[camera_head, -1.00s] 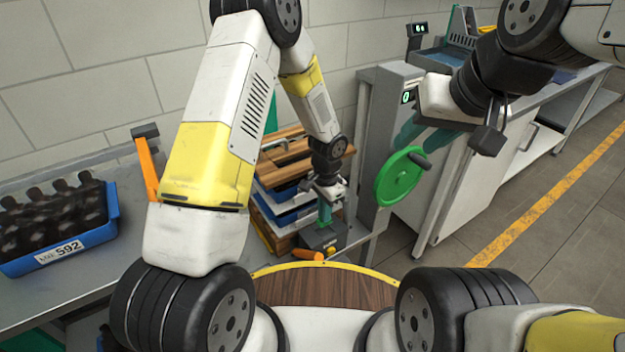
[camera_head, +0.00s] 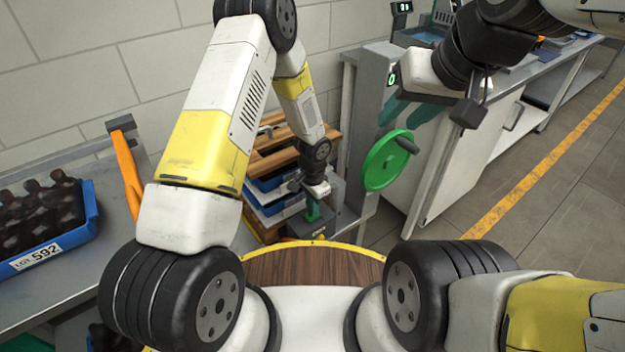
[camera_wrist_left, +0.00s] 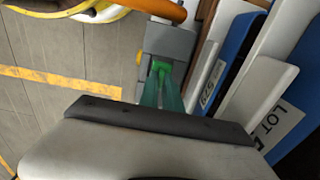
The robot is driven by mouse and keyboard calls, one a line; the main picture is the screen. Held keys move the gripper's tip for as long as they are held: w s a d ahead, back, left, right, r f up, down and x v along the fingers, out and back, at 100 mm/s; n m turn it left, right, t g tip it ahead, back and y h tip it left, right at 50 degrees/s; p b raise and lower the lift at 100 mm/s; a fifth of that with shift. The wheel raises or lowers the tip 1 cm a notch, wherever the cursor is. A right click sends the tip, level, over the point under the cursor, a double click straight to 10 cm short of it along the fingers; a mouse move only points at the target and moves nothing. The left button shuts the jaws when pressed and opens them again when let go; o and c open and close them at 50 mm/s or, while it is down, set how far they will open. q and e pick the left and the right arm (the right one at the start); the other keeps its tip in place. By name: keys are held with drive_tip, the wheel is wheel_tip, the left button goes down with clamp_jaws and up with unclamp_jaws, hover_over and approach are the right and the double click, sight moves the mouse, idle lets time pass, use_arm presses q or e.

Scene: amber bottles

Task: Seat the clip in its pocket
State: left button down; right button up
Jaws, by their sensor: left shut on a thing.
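My left gripper (camera_head: 313,212) reaches down at the small grey fixture (camera_head: 298,229), beside the stacked trays. In the left wrist view its teal fingers (camera_wrist_left: 161,88) are closed together on a small bright green piece (camera_wrist_left: 160,68), which looks like the clip. That piece is at the grey fixture block (camera_wrist_left: 172,42). The fingers and block hide most of it, so I cannot tell whether it sits in a pocket or only touches the block. My right gripper (camera_head: 412,110) hangs at the upper right with its teal fingers apart and empty.
Trays and wooden boards (camera_head: 270,165) stand stacked close beside my left arm. A green handwheel (camera_head: 384,163) on a grey cabinet is below my right gripper. A blue crate of dark bottles (camera_head: 82,232) sits on the left bench. An orange handle (camera_wrist_left: 165,10) adjoins the fixture.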

use_arm(q)
drive_tip(key=shift+f, duration=0.85)
idle(0.5)
drive_tip(key=c, duration=1.5)
unclamp_jaws()
